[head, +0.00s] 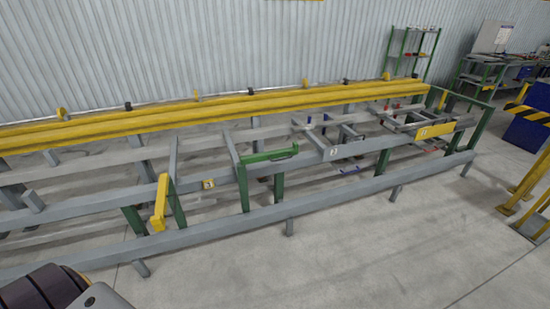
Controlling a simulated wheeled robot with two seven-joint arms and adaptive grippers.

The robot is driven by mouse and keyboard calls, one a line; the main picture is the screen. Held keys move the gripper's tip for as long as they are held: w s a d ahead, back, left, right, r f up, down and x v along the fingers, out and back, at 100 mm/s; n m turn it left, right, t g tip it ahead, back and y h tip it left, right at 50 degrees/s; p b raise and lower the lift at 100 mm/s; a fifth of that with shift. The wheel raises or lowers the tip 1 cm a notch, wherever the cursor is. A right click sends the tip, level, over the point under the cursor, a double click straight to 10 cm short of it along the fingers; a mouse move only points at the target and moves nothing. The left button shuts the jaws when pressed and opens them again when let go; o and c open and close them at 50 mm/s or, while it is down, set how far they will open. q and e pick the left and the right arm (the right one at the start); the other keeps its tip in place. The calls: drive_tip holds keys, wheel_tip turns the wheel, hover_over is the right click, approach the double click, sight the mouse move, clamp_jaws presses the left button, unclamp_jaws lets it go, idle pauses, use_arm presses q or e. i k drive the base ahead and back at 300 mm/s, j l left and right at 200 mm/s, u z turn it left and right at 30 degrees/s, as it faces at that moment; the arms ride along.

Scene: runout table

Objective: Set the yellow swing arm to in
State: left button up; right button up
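Another yellow bar (435,131) lies roughly along the front rail at the right end. I cannot tell for sure which is the swing arm. A green bar (270,155) lies near the rail in the middle. Neither of my grippers is in view; only a dark rounded part of me shows at the bottom left.
Long yellow beams (220,108) lie along the back of the table. Grey cross arms (320,138) stand out at the right half. Yellow barrier posts (525,182) stand at the far right. The concrete floor (380,250) in front is clear.

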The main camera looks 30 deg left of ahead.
sight(158, 221)
drive_tip(key=u, duration=1.9)
